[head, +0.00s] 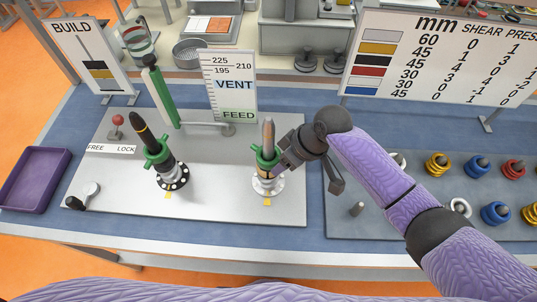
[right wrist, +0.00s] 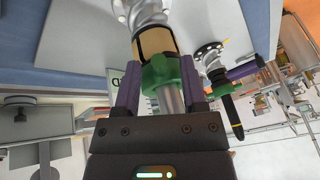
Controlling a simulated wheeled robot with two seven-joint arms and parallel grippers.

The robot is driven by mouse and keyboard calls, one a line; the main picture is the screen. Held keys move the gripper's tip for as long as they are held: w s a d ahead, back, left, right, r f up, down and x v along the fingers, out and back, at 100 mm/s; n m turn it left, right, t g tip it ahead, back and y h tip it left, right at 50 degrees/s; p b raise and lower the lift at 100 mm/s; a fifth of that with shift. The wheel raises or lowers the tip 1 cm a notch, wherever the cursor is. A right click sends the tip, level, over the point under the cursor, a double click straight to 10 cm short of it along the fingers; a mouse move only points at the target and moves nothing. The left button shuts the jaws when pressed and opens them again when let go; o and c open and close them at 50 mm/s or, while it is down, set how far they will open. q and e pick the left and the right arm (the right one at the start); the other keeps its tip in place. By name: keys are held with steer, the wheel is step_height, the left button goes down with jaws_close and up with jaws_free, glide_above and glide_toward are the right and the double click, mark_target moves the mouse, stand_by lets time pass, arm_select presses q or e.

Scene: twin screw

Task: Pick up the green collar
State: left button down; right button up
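On the right post in the head view, a green collar (head: 265,158) sits around a grey rod with a gold band below it. My right gripper (head: 287,158) is at this collar, coming from the right. In the right wrist view its two purple fingers flank the green collar (right wrist: 161,75), one on each side, very close to it. I cannot tell whether they press on it. The collar is still around the rod, against the gold band. A second green collar (head: 157,155) sits around the black-tipped left post. My left gripper is not in view.
Both posts stand on a grey plate (head: 225,195) on the blue table. Behind are a gauge sign (head: 232,85), a green upright bar (head: 162,98) and a red-knobbed lever (head: 118,122). A purple tray (head: 33,178) lies left. Coloured rings fill the right board (head: 390,220).

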jaws_close()
